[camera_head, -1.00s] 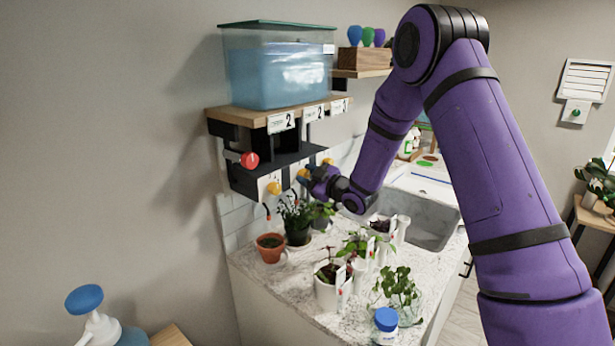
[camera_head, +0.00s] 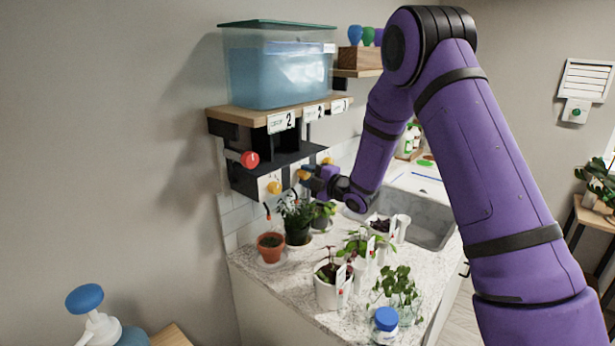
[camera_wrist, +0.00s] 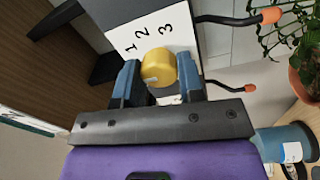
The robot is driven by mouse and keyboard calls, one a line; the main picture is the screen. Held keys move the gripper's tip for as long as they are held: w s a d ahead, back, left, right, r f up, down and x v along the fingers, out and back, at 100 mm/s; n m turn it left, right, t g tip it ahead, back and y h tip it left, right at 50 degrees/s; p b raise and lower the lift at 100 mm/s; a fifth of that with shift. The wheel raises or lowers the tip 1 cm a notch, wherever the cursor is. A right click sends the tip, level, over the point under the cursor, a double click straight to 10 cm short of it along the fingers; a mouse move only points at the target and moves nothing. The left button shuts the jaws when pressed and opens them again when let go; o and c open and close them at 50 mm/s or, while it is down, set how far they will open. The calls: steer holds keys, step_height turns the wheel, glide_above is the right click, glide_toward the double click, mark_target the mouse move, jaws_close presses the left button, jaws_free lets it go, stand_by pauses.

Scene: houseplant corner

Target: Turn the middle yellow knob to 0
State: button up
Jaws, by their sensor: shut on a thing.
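The middle yellow knob (camera_wrist: 158,68) sits between the two blue-grey fingers of my gripper (camera_wrist: 160,76) in the wrist view. The fingers are shut on its sides. A pale mark shows on the knob's near face. Its white dial plate (camera_wrist: 150,38) shows 1, 2 and 3; no 0 is visible, and the part under the knob and fingers is hidden. In the head view my gripper (camera_head: 309,175) is at the middle of the row and partly covers this knob. Another yellow knob (camera_head: 274,187) is on the left and a third (camera_head: 327,161) on the right.
A red knob (camera_head: 250,160) sticks out at the shelf's left end. A tank of blue liquid (camera_head: 280,70) stands on the shelf. Thin spouts with orange tips (camera_wrist: 250,88) hang beside the dial. Potted plants (camera_head: 298,218) crowd the counter below, close under my gripper.

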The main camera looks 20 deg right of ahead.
steer(key=shift+f+n, duration=0.15)
steer(key=shift+n, duration=0.15)
steer(key=o, duration=0.9)
steer(key=shift+s+d, duration=0.1)
steer(key=shift+d, duration=0.05)
steer(key=v, duration=1)
steer(key=shift+s+d, duration=0.1)
steer(key=shift+s, duration=0.15)
